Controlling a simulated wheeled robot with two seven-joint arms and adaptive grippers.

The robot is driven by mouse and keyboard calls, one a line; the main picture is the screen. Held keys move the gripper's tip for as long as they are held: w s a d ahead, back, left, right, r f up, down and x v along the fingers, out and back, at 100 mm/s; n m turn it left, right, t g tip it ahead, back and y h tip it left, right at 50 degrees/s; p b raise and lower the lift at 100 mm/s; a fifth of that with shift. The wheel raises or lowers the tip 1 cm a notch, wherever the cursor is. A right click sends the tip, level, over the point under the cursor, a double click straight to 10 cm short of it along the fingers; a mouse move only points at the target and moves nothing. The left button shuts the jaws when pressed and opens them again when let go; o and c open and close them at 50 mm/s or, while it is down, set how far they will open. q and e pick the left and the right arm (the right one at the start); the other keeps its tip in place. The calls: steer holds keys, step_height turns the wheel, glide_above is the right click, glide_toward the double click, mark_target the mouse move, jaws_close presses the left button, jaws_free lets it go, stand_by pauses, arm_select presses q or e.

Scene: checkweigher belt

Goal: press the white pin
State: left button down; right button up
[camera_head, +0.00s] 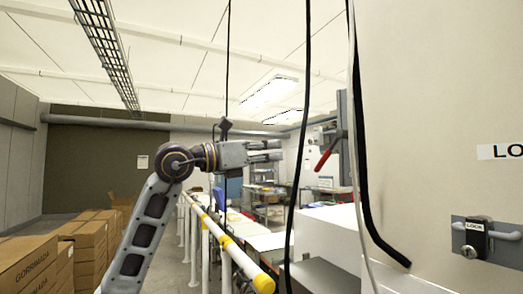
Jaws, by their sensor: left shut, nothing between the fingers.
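My left gripper (280,150) is raised in mid-air near the middle of the view, with its fingers pointing right. It is shut and empty. The gripper is well to the left of the latch and touches nothing that I can see. My right gripper is not in view.
Black cables (299,160) hang between the gripper and the pale panel (440,120). A red-handled lever (325,159) is just right of the fingertips. A white and yellow rail (230,246) runs below. Stacked cardboard boxes (92,240) stand at the left.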

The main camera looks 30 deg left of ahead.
arm_select(q)
steer(key=p, duration=0.2)
glide_toward(315, 141)
steer(key=x, duration=0.3)
steer(key=shift+w+d+f, duration=0.3)
steer(key=shift+w+d, duration=0.05)
steer(key=shift+w, duration=0.25)
steer(key=shift+w+d+f, duration=0.3)
steer(key=shift+w, duration=0.3)
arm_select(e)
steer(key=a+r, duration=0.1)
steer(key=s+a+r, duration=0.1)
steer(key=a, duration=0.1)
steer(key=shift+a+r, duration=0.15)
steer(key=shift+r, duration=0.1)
